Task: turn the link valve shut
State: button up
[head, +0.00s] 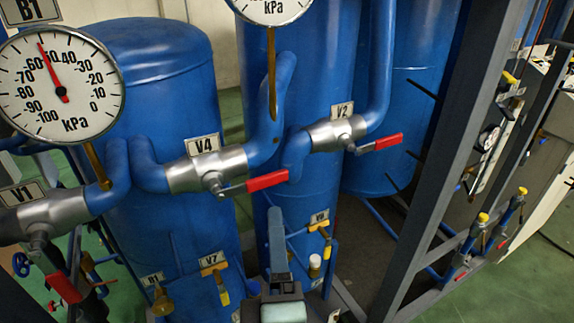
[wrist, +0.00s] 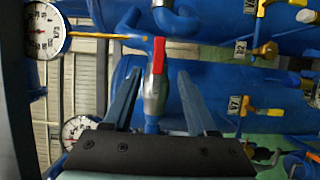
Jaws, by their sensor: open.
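The valve labelled V4 (head: 207,170) has a silver body in the blue pipe between two blue tanks, and I take it as the link valve. Its red lever (head: 267,181) points right, roughly along the pipe. My gripper (head: 276,212) is just below the lever's end in the head view. In the wrist view, my gripper (wrist: 159,74) is open, with a finger on each side of a red lever (wrist: 158,56) and its silver valve body (wrist: 153,92). The lever shows between the fingers with gaps on both sides, and no contact shows.
V2 (head: 335,133), with its red lever (head: 388,141), is up and right. V1 (head: 42,217) is at the left. Pressure gauges (head: 60,85) stand above the pipes. Small yellow-handled valves (head: 213,268) are lower down. A grey frame post (head: 450,150) rises at the right.

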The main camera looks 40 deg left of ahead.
aim_at(269, 183)
jog(key=x, duration=1.1)
jog(key=shift+s+a+r, duration=0.1)
jog(key=shift+s+a, duration=0.05)
jog(key=shift+a, duration=0.05)
jog(key=shift+w+a, duration=0.45)
jog(key=shift+w, duration=0.05)
grip_shut()
dwell(0.9)
